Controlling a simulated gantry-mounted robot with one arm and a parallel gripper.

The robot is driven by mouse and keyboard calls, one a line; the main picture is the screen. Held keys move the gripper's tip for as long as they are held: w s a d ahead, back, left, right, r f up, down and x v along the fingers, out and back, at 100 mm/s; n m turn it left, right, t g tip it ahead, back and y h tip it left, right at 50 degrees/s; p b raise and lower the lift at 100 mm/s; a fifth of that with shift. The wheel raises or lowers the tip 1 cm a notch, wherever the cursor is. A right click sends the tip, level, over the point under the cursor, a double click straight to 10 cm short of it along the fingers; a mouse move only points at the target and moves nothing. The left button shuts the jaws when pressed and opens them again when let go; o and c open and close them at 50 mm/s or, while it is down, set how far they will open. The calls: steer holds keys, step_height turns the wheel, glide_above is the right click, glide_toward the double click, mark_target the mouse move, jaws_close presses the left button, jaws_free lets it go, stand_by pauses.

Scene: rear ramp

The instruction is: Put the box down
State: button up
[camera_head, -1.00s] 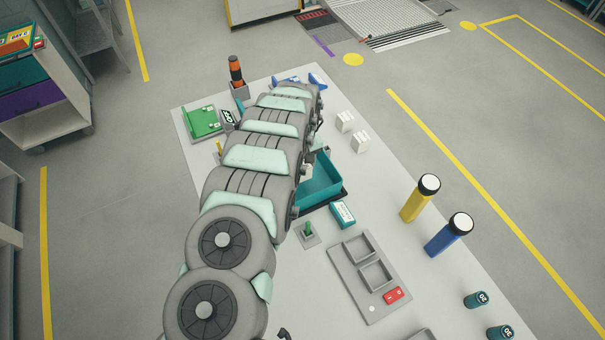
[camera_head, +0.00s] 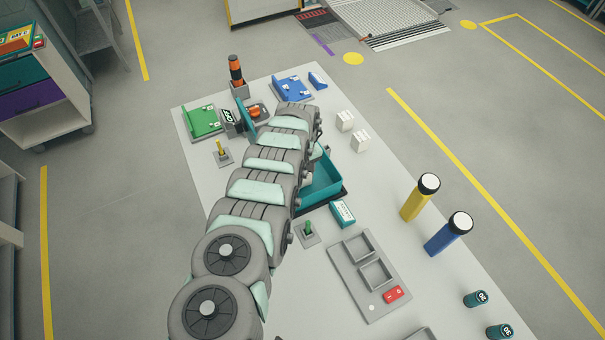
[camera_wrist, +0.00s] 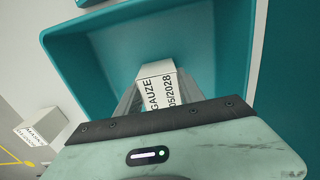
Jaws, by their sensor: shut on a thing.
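A white box (camera_wrist: 158,88) printed "GAUZE" and "05/2028" is in the wrist view. My gripper (camera_wrist: 165,92) is shut on it, with a finger on each side. The box is in front of the inside of a teal bin (camera_wrist: 85,75). I cannot tell whether the box touches the bin floor. In the head view the teal bin (camera_head: 325,185) stands on the table, partly covered by my arm.
Two white boxes (camera_head: 345,120) (camera_head: 361,140) stand right of the bin; one also shows in the wrist view (camera_wrist: 38,127).

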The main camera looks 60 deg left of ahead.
steer(key=shift+f, duration=0.15)
steer(key=o, duration=1.4)
steer(key=shift+r, duration=1.55)
step_height(320, 180, up, 9)
steer(key=b, duration=0.1)
